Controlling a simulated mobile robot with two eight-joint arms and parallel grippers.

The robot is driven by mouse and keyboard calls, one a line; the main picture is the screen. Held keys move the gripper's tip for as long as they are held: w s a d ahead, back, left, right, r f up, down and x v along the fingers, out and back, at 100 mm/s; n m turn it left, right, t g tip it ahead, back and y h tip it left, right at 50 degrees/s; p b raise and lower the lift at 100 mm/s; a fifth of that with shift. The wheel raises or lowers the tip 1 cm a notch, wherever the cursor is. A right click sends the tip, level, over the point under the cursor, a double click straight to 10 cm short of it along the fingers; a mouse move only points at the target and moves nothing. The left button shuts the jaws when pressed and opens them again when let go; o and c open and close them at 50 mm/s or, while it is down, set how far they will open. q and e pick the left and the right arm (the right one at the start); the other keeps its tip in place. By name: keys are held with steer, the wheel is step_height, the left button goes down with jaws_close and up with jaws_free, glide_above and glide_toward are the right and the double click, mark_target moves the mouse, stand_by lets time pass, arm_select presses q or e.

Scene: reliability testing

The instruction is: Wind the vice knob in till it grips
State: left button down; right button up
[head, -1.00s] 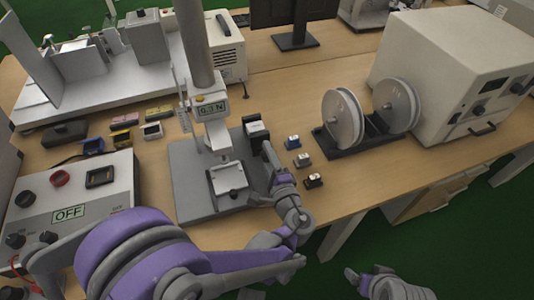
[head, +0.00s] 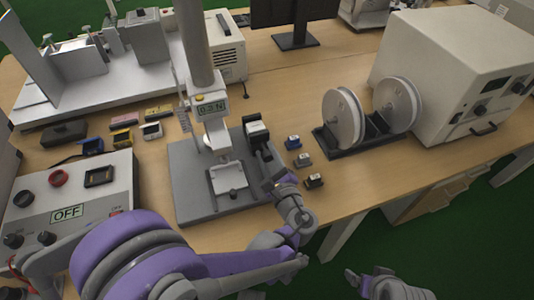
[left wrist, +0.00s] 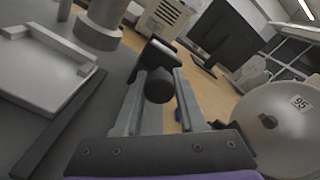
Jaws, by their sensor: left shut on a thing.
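The test stand (head: 190,190) has a grey base, an upright column and a display reading about 0.2 N. The vice (head: 257,131) is a dark block with a pale top, at the right side of the stand base. Its round black knob (left wrist: 159,86) shows end-on in the left wrist view. My left gripper (left wrist: 160,92) has one finger on each side of the knob and is shut on it. In the head view the left gripper (head: 270,172) reaches the vice from the front; the knob is mostly hidden there. My right gripper (head: 366,280) is low at the bottom, away from the table.
Several small blocks, including a blue one (head: 292,142), lie just right of the vice. A stand with two white reels (head: 345,120) is further right, before a beige cabinet (head: 450,70). A control box reading OFF (head: 75,200) stands at the left.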

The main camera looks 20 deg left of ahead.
stand_by(0.5)
arm_select(q)
steer(key=c, duration=0.5)
jaws_free()
steer(key=v, duration=1)
steer(key=shift+s+d+p, duration=0.25)
steer(key=shift+s+p, duration=0.05)
